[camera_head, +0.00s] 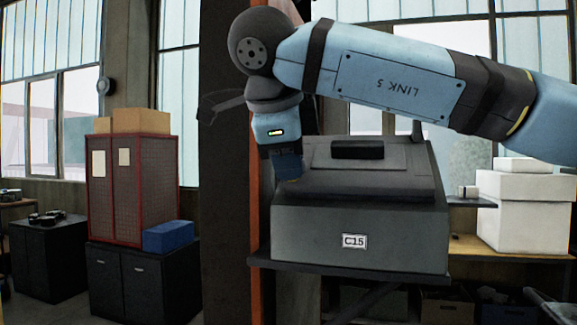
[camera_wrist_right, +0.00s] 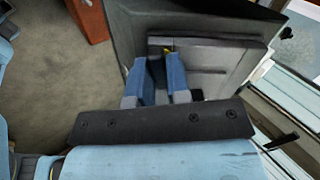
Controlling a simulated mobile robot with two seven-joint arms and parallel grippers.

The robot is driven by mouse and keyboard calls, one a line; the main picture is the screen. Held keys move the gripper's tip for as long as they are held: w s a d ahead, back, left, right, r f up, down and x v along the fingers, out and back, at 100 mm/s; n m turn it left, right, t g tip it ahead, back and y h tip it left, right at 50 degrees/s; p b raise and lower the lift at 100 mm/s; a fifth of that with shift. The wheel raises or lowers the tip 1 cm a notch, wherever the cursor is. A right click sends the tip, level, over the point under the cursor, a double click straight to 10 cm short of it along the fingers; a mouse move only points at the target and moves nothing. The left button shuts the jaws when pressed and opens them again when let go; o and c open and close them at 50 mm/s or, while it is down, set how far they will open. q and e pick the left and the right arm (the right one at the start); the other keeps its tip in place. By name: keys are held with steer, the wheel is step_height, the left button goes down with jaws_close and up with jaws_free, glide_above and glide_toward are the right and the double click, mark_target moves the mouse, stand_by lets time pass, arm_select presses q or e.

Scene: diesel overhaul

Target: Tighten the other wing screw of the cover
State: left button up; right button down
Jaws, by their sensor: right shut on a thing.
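The grey box marked C15 (camera_head: 320,222) stands on a dark shelf, with its grey cover (camera_head: 385,184) on the sloping upper face. The cover has a black handle (camera_head: 357,150). My right gripper (camera_head: 288,172) points down at the cover's left end. In the right wrist view its two blue fingers (camera_wrist_right: 156,68) are close together against the cover's edge (camera_wrist_right: 210,55). They are shut on the wing screw, which is mostly hidden; a small yellow spot (camera_wrist_right: 168,49) shows at the fingertips. My left gripper is not in view.
An orange-edged post (camera_head: 260,225) stands close to the left of the box. White boxes (camera_head: 525,210) stand on a bench at the right. A red cabinet (camera_head: 130,190) and a blue bin (camera_head: 168,237) are further back at the left.

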steer(key=m+b, duration=0.2)
steer(key=shift+f+m, duration=0.4)
steer(key=shift+r+m, duration=0.15)
steer(key=shift+m, duration=0.15)
steer(key=shift+r, duration=0.1)
steer(key=shift+b, duration=0.5)
steer(key=m+b, duration=0.3)
steer(key=m, duration=0.1)
steer(key=shift+f, duration=0.25)
steer(key=shift+r+m, duration=0.15)
steer(key=shift+m, duration=0.15)
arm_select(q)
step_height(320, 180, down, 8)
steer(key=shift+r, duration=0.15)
